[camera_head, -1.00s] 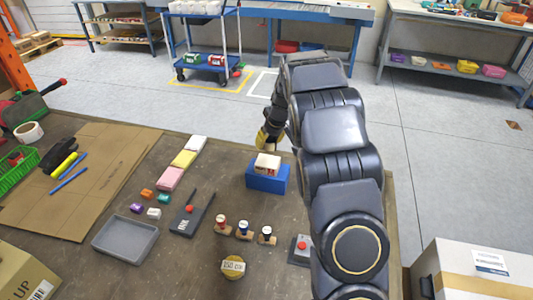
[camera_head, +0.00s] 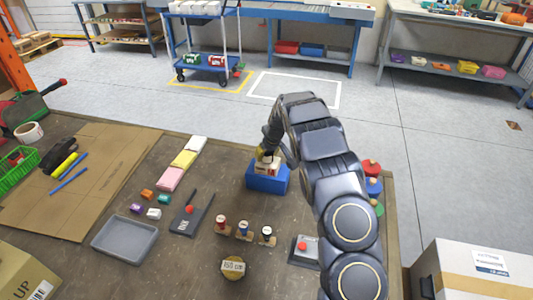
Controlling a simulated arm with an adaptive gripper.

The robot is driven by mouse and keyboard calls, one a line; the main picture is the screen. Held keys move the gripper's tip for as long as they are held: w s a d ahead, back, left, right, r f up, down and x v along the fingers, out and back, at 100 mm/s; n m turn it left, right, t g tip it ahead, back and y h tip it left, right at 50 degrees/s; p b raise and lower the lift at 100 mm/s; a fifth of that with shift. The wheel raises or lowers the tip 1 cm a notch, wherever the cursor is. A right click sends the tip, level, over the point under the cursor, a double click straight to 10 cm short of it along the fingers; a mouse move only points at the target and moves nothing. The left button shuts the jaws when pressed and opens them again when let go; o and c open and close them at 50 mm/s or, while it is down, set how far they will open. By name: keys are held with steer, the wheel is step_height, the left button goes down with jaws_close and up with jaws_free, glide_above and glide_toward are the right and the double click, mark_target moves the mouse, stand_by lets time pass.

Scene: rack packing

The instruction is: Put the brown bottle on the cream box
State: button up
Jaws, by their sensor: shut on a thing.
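The cream box (camera_head: 273,168) sits on top of a blue block (camera_head: 267,182) near the table's far edge. My gripper (camera_head: 265,150) points down right over the cream box and is shut on a small brownish bottle (camera_head: 262,156). The bottle is mostly hidden by the fingers and partly overlaps the box in the picture. I cannot tell whether its base touches the box top.
Several stamps, including a red-topped one (camera_head: 221,224), stand in front of the blue block, near a yellow round piece (camera_head: 233,267). A button box (camera_head: 304,250) is to the right. A grey tray (camera_head: 125,238) lies left. Coloured discs (camera_head: 371,167) are beside my arm.

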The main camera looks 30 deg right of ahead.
steer(key=shift+f, duration=0.15)
steer(key=o, duration=1)
steer(key=v, duration=1.2)
steer(key=shift+r, duration=0.25)
